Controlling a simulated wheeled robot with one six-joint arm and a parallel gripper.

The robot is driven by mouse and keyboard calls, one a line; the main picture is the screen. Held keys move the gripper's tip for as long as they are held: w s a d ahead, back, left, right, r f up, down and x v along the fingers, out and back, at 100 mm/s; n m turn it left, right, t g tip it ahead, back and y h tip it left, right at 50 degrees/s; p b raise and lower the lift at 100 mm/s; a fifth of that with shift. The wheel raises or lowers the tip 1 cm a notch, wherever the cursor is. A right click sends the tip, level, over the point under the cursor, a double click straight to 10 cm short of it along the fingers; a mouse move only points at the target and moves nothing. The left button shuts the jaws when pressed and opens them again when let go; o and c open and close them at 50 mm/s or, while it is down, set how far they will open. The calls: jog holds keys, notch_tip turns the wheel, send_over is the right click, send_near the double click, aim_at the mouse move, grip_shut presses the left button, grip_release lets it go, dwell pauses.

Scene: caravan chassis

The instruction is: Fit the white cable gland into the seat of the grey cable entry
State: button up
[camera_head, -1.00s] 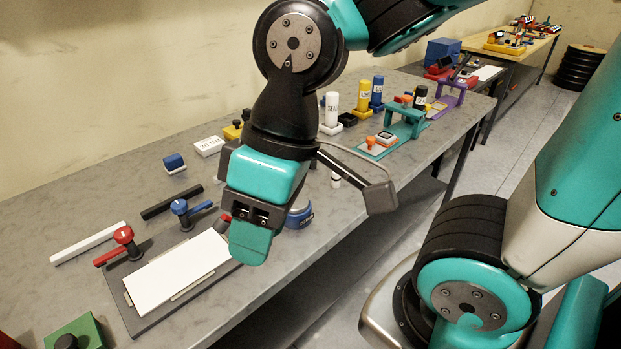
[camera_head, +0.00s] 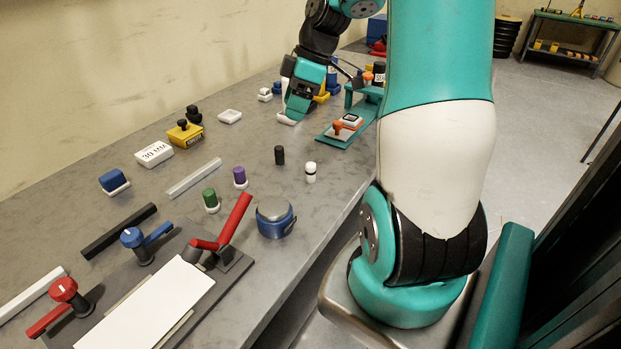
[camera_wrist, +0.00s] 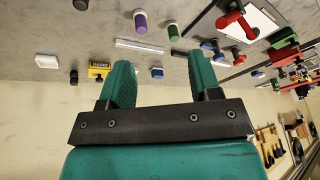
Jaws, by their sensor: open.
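A small white cylinder with a black band (camera_head: 311,172) stands upright near the table's front edge in the head view; it may be the white cable gland. I cannot make out the grey cable entry for certain. My gripper (camera_head: 291,117) is at the far part of the table in the head view, well beyond the white cylinder. In the wrist view my gripper (camera_wrist: 162,80) has its two teal fingers apart with nothing held between them. The white cylinder is not clearly visible in the wrist view.
A panel with red and blue levers (camera_head: 232,268) lies in front. Teal stands (camera_head: 365,108) are beyond. Table between is partly clear.

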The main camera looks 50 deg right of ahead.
send_near(311, 164)
jog(key=shift+t, duration=0.3)
jog(key=shift+s+p+x, duration=0.15)
jog(key=shift+p+x, duration=0.6)
jog(key=shift+x, duration=1.85)
jog(key=shift+s+p+x, duration=0.1)
jog(key=shift+p+x, duration=0.65)
jog(key=shift+x, duration=1.85)
jog(key=c, duration=1)
